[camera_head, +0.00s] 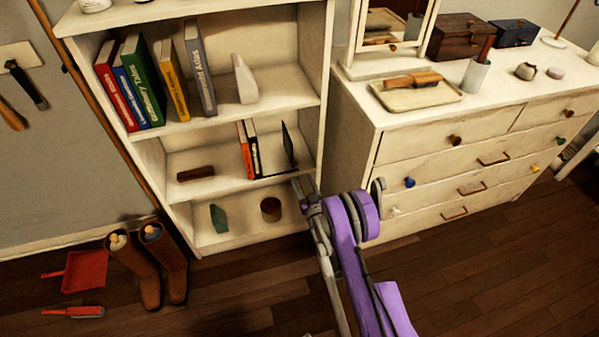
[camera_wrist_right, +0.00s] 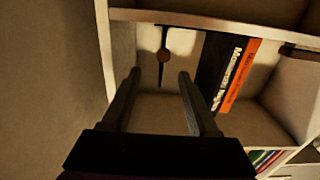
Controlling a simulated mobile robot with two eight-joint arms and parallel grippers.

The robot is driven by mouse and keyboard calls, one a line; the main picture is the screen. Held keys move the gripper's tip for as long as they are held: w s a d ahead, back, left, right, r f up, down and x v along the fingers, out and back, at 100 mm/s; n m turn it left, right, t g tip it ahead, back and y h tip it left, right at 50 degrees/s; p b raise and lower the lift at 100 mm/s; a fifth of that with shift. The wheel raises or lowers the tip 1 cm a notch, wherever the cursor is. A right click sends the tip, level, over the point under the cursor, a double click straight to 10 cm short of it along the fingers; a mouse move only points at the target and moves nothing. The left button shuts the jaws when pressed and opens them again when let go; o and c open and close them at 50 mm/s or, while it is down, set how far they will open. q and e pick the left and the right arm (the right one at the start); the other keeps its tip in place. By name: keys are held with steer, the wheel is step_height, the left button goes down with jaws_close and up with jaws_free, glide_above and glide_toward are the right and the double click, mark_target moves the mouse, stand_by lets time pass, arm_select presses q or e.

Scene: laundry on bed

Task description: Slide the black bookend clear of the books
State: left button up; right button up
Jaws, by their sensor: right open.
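The black bookend (camera_head: 289,146) stands upright on the middle shelf, right of an orange book (camera_head: 243,150) and a dark book (camera_head: 252,148). A narrow gap shows between bookend and books. In the right wrist view the orange book (camera_wrist_right: 237,75) and the dark book (camera_wrist_right: 215,70) lie right of my fingers. A thin dark upright shape (camera_wrist_right: 163,72), apparently the bookend edge-on, lines up between the fingertips. My right gripper (camera_head: 301,187) is at the shelf's right front; its fingers (camera_wrist_right: 160,76) are apart and empty. Contact with the bookend cannot be told. My left gripper is out of view.
The white bookcase (camera_head: 322,80) has a right side wall close to the bookend. A brown block (camera_head: 195,173) lies left on the same shelf. Taller books (camera_head: 140,80) stand above. A white dresser (camera_head: 420,150) adjoins on the right.

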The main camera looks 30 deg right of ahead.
steer(key=shift+v, duration=1.75)
steer(key=a+r+g+y, duration=0.1)
steer(key=a+r+g, duration=0.35)
steer(key=r, duration=0.45)
steer(key=s+a+r+n+g+y, duration=0.1)
steer(key=s+a+r+g+y, duration=0.1)
steer(key=s+a+r, duration=0.4)
steer(key=s+a+n+g+y, duration=0.1)
steer(key=s+a+g, duration=0.25)
steer(key=s, duration=0.95)
steer(key=s+a+n+g, duration=0.1)
steer(key=s+a+g, duration=0.25)
steer(key=s, duration=1.05)
arm_select(q)
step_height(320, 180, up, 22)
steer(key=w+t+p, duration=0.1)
steer(key=p, duration=1.8)
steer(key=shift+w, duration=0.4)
arm_select(e)
step_height(320, 180, up, 23)
steer(key=w+t, duration=0.1)
steer(key=shift+w+a+f, duration=0.2)
steer(key=shift+w+a, duration=0.1)
steer(key=shift+w, duration=0.05)
